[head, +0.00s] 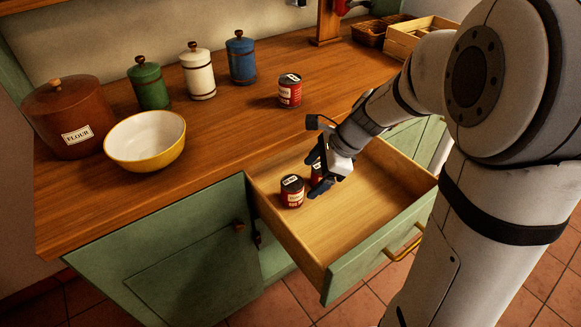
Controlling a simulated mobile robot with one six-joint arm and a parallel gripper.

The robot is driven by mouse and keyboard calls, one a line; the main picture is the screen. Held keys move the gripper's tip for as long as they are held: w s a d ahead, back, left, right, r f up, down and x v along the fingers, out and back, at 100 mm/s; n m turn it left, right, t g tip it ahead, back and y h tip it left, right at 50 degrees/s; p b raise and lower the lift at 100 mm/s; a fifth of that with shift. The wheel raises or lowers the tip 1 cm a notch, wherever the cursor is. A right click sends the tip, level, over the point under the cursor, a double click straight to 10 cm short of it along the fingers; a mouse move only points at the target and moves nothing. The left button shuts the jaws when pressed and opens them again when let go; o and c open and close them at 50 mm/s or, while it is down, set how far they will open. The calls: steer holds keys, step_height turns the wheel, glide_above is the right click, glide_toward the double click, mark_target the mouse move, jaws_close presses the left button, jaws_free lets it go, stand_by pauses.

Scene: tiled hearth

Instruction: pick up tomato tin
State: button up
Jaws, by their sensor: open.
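My gripper (317,173) is open over the left side of the pulled-out drawer (345,215), its dark fingers pointing left. A red tin (291,191) with a dark top and pale label stands upright in the drawer, just left of the fingers. A second red tin (316,169) is behind or between the fingers and mostly hidden by them. I cannot tell whether the fingers touch it. A third red tin (290,90) stands upright on the wooden counter (235,125). The labels are too small to read, so I cannot tell which tin is tomato.
A yellow-rimmed white bowl (145,139), a brown flour crock (68,115) and green (149,84), white (198,72) and blue (241,58) canisters stand on the counter. A wooden crate (416,38) is at the back right. The drawer's front half is clear.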

mark_target(300, 184)
steer(key=f+m, duration=0.1)
steer(key=w+a+f+m+b, duration=0.1)
steer(key=f, duration=0.1)
steer(key=w+a+f, duration=0.1)
steer(key=f, duration=0.1)
steer(key=shift+w+a+f+m+y+b, duration=0.1)
steer(key=shift+w+f+m+y+b, duration=0.2)
steer(key=shift+m+y, duration=0.1)
steer(key=b+x, duration=0.2)
steer(key=x, duration=0.3)
steer(key=shift+a+f, duration=0.1)
steer(key=shift+a, duration=0.05)
steer(key=c, duration=1.2)
